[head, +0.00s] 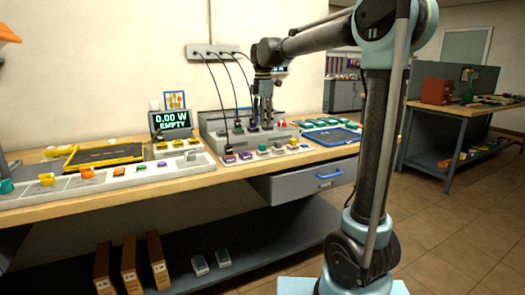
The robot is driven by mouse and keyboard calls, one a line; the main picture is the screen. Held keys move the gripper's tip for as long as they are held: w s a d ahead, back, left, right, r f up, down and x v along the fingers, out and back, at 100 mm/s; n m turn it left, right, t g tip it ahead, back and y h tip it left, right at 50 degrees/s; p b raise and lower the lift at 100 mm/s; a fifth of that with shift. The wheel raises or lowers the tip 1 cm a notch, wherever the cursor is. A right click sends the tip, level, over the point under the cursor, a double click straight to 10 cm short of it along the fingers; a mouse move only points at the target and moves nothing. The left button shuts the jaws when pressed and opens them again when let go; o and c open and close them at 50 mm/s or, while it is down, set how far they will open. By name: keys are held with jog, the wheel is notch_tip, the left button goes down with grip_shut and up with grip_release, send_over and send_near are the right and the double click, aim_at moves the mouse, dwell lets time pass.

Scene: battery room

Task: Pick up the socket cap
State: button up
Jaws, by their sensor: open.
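My gripper (261,112) hangs with its fingers pointing down over the grey socket box (211,127) on the workbench. The fingers are open, and I see nothing held between them. Dark plugs on black cables stand in the box's top, close to the fingers. I cannot tell whether the fingers touch anything there. Small coloured caps or plugs, such as a purple one (229,159) and a green one (262,148), sit in front of the box. I cannot tell which small piece is the socket cap; it may be hidden by the fingers.
A display reading "0.00 W EMPTY" (171,121) stands left of the box. A yellow-rimmed tray (103,157) and a pale strip of coloured pieces (120,178) lie further left. Black cables hang from the wall strip (215,50) beside my gripper.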

send_over(262, 144)
jog(key=f, duration=0.4)
jog(key=shift+s+d+f, duration=0.2)
jog(key=shift+f, duration=0.1)
jog(key=shift+w+a+f, duration=0.1)
jog(key=shift+f, duration=1.2)
jog(key=shift+w+f, duration=0.1)
jog(key=shift+f, duration=1.2)
jog(key=shift+c, duration=0.3)
jog(key=c, duration=0.9)
